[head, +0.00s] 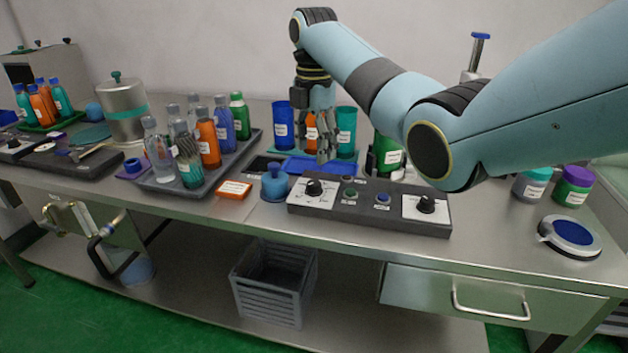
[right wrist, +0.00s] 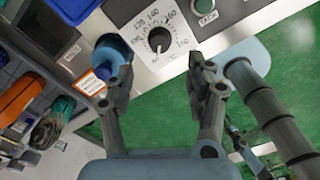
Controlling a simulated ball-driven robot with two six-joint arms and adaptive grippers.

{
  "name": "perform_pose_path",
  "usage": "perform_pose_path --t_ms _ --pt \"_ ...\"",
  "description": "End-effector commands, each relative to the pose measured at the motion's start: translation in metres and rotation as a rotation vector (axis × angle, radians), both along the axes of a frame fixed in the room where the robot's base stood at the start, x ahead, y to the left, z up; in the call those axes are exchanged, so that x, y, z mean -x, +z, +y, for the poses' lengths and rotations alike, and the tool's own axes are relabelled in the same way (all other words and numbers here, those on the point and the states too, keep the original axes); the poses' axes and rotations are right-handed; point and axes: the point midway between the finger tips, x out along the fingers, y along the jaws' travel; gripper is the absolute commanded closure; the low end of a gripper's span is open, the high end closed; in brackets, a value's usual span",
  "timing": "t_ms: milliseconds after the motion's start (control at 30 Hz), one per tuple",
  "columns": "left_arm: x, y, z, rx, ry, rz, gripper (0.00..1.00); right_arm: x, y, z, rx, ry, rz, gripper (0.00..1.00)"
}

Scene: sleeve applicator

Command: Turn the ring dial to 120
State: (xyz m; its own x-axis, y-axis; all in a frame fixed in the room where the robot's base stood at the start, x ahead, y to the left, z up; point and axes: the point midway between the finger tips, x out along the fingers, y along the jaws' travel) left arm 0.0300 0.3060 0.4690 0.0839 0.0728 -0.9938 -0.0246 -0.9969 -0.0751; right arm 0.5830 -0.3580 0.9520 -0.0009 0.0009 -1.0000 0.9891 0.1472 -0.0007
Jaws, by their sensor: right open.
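A black panel (head: 368,204) lies along the table's front edge, with a black dial knob on a white numbered plate at each end. The left dial (head: 314,187) stands beside a blue cup-like object; the right dial (head: 427,204) is at the other end. In the right wrist view the left dial (right wrist: 160,40) shows a printed scale with 120 and 140 at its upper left.
The blue cup-like object (head: 274,184) stands just left of the panel, near an orange-labelled box (head: 234,189). A grey tray (head: 165,187) of bottles is further left. A blue tray (head: 310,167) lies behind the panel. Green (head: 350,194) and blue (head: 383,198) buttons sit between the dials.

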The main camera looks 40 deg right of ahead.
Motion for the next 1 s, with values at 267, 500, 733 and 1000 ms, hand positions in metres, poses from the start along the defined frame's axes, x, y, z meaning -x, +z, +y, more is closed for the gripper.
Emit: perform_pose_path --t_ms 267,500,733,1000 --pt "0.001 -0.007 0.001 -0.001 0.0 0.001 0.6 0.001 -0.058 0.0 0.0 -0.002 0.003 0.45" --pt "0.001 -0.011 0.001 -0.001 -0.001 0.001 0.6 0.001 -0.084 0.0 0.001 -0.002 0.001 0.45" --pt "0.001 -0.011 0.001 -0.001 -0.001 0.001 0.6 0.0 -0.086 0.0 0.002 -0.002 -0.001 0.45" --pt "0.0 -0.011 0.001 -0.001 -0.001 0.0 0.6 0.001 -0.086 0.0 0.001 -0.002 -0.001 0.69"
